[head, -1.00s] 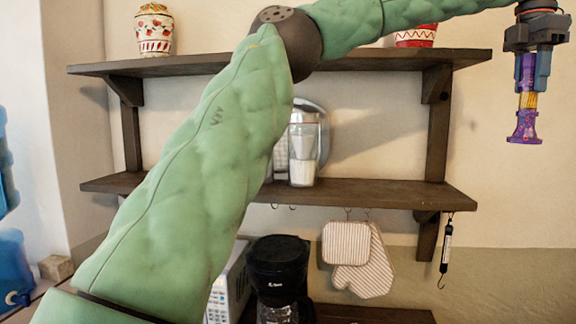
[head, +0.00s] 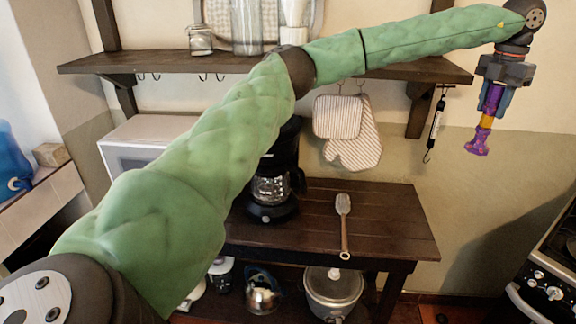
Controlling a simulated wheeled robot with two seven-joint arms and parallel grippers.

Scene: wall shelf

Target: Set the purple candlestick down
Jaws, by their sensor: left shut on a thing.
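The purple candlestick (head: 477,141) hangs upright, slightly tilted, in my left gripper (head: 494,92) at the upper right. It is purple with an orange-yellow band in its middle and a flared foot at the bottom. My left gripper points down and is shut on its upper part, which the fingers partly hide. The candlestick is in the air, right of the wall shelf's end, and touches no surface that I can see. My right gripper is not in view.
The table's right part is clear. Mitts (head: 352,150) hang under the wall shelf (head: 390,66). A stove (head: 545,275) stands at lower right.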

